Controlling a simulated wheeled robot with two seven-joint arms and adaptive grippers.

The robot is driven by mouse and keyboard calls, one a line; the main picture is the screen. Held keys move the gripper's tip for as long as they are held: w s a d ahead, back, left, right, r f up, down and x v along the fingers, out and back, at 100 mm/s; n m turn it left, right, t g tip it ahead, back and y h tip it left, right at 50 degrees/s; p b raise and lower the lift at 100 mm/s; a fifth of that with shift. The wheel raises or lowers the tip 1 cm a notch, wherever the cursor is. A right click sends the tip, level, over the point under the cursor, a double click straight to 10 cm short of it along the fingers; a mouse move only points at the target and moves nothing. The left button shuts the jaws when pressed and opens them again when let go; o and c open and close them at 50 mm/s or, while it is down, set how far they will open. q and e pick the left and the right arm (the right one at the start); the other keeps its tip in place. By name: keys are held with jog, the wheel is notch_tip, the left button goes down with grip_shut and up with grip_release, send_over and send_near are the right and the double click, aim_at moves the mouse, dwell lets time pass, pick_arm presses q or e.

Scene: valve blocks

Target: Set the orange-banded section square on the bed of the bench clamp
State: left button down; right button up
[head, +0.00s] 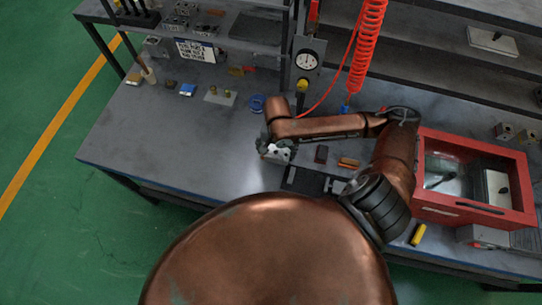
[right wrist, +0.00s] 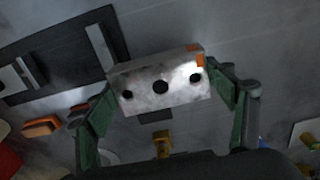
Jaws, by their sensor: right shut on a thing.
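My right gripper (head: 272,146) is shut on a grey metal block (head: 277,154) above the bench. In the right wrist view, the fingers of the gripper (right wrist: 163,104) grip the block (right wrist: 160,98) at its two ends. The block shows several dark holes and an orange band at its upper right corner. A dark plate with pale bars, which looks like the bench clamp (right wrist: 65,60), lies to the upper left, apart from the block. In the head view the clamp (head: 303,180) is just right of and nearer than the gripper, partly cut off by my body. My left gripper is not in view.
A dark red block (head: 321,154) and an orange block (head: 348,162) lie right of the gripper. A red crate (head: 432,208) stands farther right. A red coiled hose (head: 368,45) hangs behind my arm.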

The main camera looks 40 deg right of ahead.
aim_at(272, 149)
jog(key=shift+w+a+f, duration=0.15)
jog(key=shift+w+f, duration=0.9)
jog(key=shift+f, duration=0.1)
jog(key=f, duration=0.2)
jog(key=f+b, duration=0.1)
jog(key=shift+w+f, duration=0.2)
jog(key=shift+f, duration=0.2)
jog(key=shift+r, duration=0.1)
jog(key=o, duration=1.6)
